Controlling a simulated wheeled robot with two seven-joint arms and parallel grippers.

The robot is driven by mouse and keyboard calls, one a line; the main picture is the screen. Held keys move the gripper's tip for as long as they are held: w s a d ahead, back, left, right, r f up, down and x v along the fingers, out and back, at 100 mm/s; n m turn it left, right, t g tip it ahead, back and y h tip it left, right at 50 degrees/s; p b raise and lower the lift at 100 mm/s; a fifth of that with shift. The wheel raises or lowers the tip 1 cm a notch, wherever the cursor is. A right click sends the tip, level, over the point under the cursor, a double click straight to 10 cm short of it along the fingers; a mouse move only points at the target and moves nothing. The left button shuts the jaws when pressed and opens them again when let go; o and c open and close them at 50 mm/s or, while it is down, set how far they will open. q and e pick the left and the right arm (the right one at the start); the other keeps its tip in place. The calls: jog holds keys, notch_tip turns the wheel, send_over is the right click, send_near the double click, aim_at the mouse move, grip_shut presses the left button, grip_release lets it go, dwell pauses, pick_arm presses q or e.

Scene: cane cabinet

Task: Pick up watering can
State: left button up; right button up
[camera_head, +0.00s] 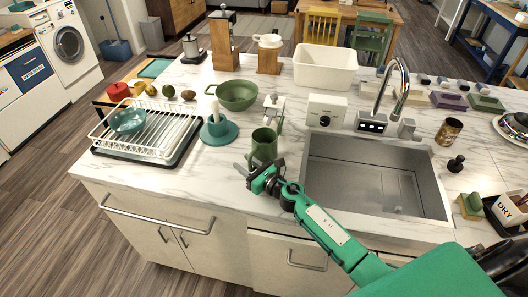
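A dark green can-like vessel (264,145) stands upright on the white marble counter (225,178), left of the sink. It looks like the watering can; a thin part rises at its right side, and its lower part is partly hidden by my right gripper. My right gripper (243,166) is at the counter's front, just in front and to the left of the vessel. Its fingers look spread apart with nothing between them. Whether it touches the vessel I cannot tell. My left gripper is not in view.
A teal candle holder with a white candle (219,132) and a green bowl (238,96) stand close behind left. A dish rack (150,134) is at left. The sink (375,178) with its tap (400,85) lies right. A white basin (325,70) is at the back.

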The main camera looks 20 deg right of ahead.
grip_shut()
jog(key=shift+r, duration=0.1)
jog(key=shift+r, duration=0.1)
jog(key=shift+r+p, duration=0.55)
jog(key=shift+r, duration=0.4)
notch_tip(320, 180, up, 18)
jog(key=p, duration=0.9)
